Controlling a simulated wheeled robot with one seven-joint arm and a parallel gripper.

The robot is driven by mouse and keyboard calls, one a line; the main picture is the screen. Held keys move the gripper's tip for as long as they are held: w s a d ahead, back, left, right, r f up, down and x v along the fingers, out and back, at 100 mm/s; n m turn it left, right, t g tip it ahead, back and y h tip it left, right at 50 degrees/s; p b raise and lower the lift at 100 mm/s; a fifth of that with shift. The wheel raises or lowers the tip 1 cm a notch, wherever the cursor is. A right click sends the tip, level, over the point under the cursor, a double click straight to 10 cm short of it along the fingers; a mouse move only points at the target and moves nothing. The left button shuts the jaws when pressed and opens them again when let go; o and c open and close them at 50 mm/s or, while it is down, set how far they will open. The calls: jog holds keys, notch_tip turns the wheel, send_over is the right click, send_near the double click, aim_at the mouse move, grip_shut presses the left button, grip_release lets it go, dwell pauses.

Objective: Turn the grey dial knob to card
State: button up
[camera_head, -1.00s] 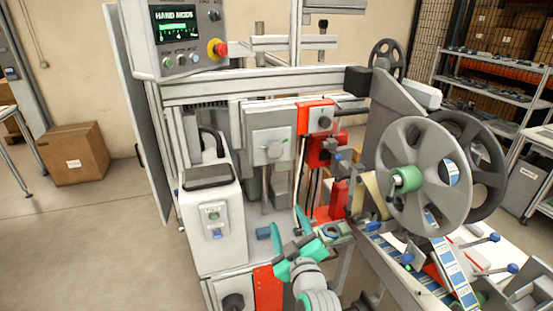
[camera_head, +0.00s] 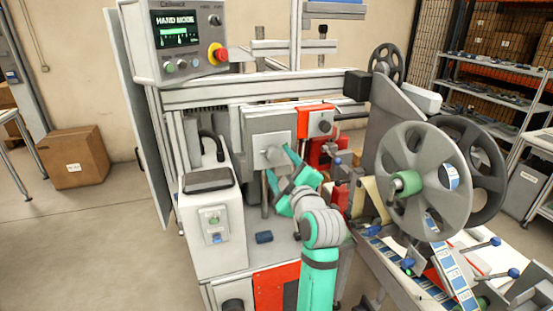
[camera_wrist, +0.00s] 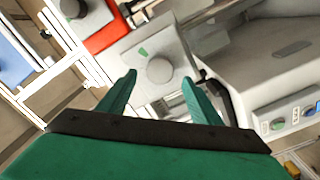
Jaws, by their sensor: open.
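The grey dial knob (camera_wrist: 159,69) is round and sits on a light grey box (camera_wrist: 140,40) with a small green mark beside it. In the head view the knob (camera_head: 273,155) is partly covered by my fingers. My gripper (camera_wrist: 159,82) is open, with its green fingers to either side of the knob in the wrist view. In the head view my gripper (camera_head: 279,164) is close in front of the box. I cannot tell whether the fingers touch the knob. No "card" label is readable.
A red panel with another knob (camera_head: 325,126) stands right of the box. A white unit (camera_head: 213,220) with buttons stands left. A large grey reel (camera_head: 420,150) is at right. A control screen (camera_head: 177,30) and red stop button (camera_head: 221,54) are above.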

aim_at(275, 156)
jog(key=shift+x, duration=2.15)
jog(key=c, duration=1)
